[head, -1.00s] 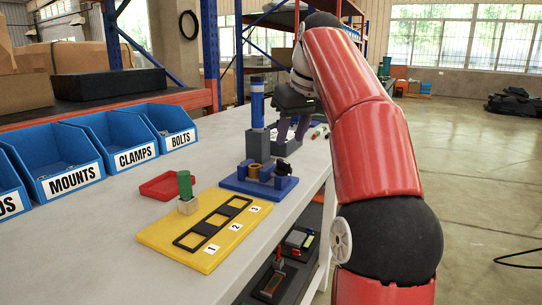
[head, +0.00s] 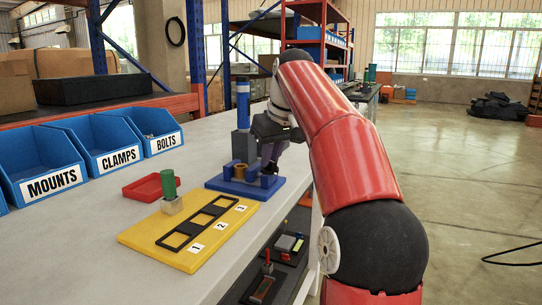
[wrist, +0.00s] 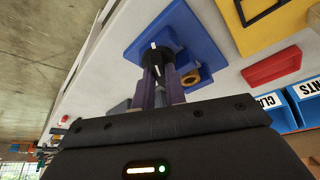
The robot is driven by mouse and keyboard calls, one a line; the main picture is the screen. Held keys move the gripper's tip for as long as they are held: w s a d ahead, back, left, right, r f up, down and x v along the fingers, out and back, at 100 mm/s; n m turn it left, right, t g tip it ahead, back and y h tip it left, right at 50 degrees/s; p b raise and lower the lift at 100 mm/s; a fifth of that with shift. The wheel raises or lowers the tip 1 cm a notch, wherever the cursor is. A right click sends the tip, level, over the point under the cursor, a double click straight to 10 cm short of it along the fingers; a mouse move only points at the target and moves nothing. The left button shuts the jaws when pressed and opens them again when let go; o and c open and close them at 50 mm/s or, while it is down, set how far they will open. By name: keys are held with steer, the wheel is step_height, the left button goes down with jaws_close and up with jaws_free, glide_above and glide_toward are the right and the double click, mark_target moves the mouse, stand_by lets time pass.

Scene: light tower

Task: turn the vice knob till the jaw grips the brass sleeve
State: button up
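The blue vice (head: 232,185) stands on the bench, and it also shows in the wrist view (wrist: 198,38). The brass sleeve (head: 240,171) stands upright among its blue blocks; in the wrist view the sleeve (wrist: 191,79) is right of my fingers. Whether the jaw touches it I cannot tell.
A grey block with a blue cylinder (head: 242,101) stands just behind the vice. In front lie a yellow board (head: 190,250) with numbered slots, a green cylinder (head: 168,184) and a red tray (head: 141,188). Blue bins (head: 108,146) line the left. The bench edge is close on the right.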

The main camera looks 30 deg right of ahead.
jaws_close()
steer(key=shift+m, duration=0.3)
